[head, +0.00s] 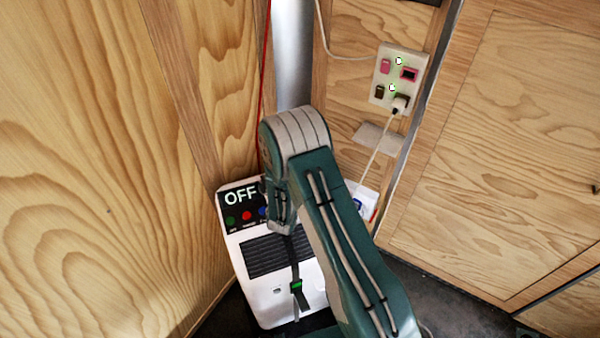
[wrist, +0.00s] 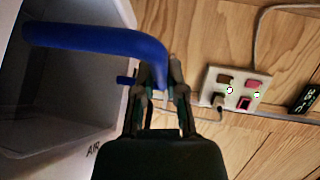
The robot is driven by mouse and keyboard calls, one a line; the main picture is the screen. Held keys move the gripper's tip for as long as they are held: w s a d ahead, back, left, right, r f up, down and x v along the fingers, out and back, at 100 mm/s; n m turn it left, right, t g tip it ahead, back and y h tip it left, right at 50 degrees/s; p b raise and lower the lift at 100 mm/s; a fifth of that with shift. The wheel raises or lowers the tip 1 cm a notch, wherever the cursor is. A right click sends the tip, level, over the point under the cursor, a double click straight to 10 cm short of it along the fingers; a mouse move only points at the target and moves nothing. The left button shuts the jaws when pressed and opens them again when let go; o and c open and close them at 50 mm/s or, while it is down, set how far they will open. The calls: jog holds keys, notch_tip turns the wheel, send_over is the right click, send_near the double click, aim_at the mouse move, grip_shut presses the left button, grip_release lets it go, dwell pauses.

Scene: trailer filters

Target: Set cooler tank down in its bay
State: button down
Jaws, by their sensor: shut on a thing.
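The cooler (head: 262,300) is a white unit standing in the corner in the head view. Its dark top panel reads OFF above coloured buttons, with a dark grille below. In the wrist view my gripper (wrist: 162,84) is shut on a blue bar-shaped handle (wrist: 95,42), which runs up and to the left. A white-edged box with a grey hollow inside (wrist: 60,90) lies left of my gripper, marked AIR on its edge. I cannot tell whether this hollow is the tank or its bay. My gripper is hidden or unclear in the head view, where my arm covers part of the cooler.
Wooden walls close in on both sides of the cooler. A socket panel (head: 399,78) with a plugged-in cable (head: 376,150) is on the wall at right. A thin red line (head: 265,60) runs down behind my arm. Dark floor (head: 440,300) shows at lower right.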

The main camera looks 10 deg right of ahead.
jog(key=shift+f, duration=0.9)
jog(key=c, duration=0.6)
grip_release()
jog(key=shift+c, duration=0.2)
jog(key=v, duration=1.2)
jog(key=shift+f, duration=0.1)
